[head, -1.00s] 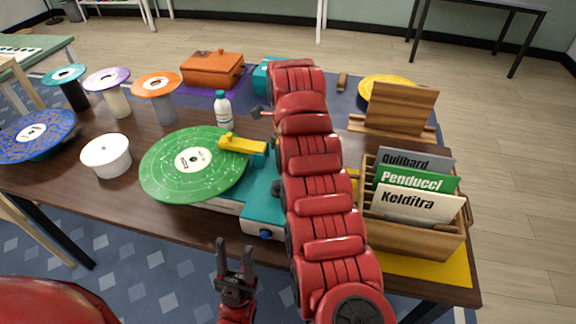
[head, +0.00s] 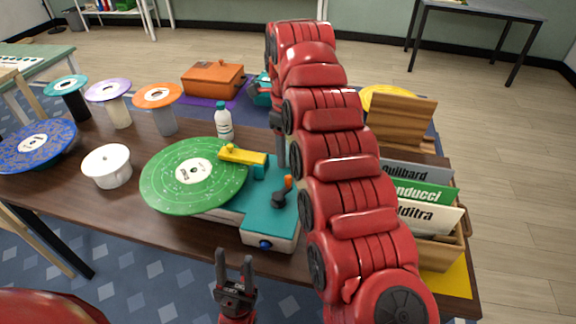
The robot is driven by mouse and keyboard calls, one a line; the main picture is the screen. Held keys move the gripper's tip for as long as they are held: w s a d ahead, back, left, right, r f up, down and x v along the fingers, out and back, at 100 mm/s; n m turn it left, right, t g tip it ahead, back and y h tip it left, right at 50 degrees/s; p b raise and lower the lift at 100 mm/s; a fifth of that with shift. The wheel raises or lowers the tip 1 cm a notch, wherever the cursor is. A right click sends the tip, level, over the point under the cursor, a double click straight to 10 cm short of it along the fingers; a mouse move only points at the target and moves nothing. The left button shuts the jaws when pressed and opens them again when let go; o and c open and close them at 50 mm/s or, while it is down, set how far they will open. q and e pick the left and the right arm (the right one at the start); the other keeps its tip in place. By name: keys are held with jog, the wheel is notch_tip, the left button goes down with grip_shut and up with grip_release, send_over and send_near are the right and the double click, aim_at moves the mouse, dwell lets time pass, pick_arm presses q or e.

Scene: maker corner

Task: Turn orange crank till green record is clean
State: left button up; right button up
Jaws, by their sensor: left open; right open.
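The green record (head: 170,178) lies flat on the teal record-cleaning machine (head: 262,222), with pale specks and lines on its surface. A yellow arm (head: 243,156) reaches over its right edge. My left gripper (head: 235,268) is open and empty at the front, below the table edge.
My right arm covers much of the right side. Behind it stand a wooden crate of record sleeves (head: 453,250) and a wooden stand (head: 400,122). A white bottle (head: 224,121), a white pot (head: 107,166) and an orange case (head: 213,80) stand around the record. Spindles with discs are at left.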

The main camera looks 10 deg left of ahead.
notch_tip(320, 180, up, 8)
jog(key=p, duration=0.6)
jog(key=shift+r, duration=0.2)
jog(key=shift+p, duration=0.3)
dwell(0.4)
